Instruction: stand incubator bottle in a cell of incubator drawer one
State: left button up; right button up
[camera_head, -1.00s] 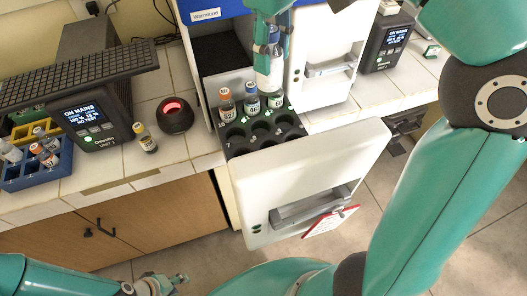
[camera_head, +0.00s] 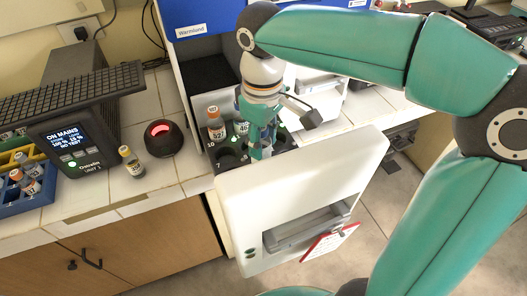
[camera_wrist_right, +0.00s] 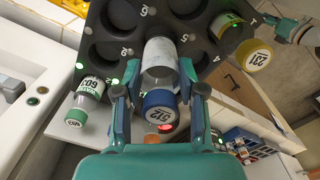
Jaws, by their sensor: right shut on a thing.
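The incubator bottle (camera_wrist_right: 158,72), with a white label and dark blue cap, is between the fingers of my right gripper (camera_wrist_right: 160,98). In the head view my right gripper (camera_head: 262,143) is low over drawer one's black rack and hides most of the bottle there. The bottle's far end is against the rack's cells in the wrist view; I cannot tell how deep it sits. Incubator drawer one (camera_head: 290,195) is pulled out, with numbered round cells.
An orange-capped bottle (camera_head: 215,125) stands in the rack's back row, beside a partly hidden one (camera_head: 241,127). The wrist view shows a green-labelled bottle (camera_wrist_right: 90,92) and a yellow-capped one (camera_wrist_right: 254,55). A glowing round device (camera_head: 162,137) and a small bottle (camera_head: 131,161) stand on the bench.

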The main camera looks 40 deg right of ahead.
jog(key=shift+f, duration=1.95)
jog(key=shift+f, duration=0.1)
jog(key=o, duration=1.1)
jog(key=shift+o, duration=0.2)
notch_tip(320, 180, up, 12)
jog(key=shift+r+p, duration=0.1)
jog(key=shift+p, duration=0.35)
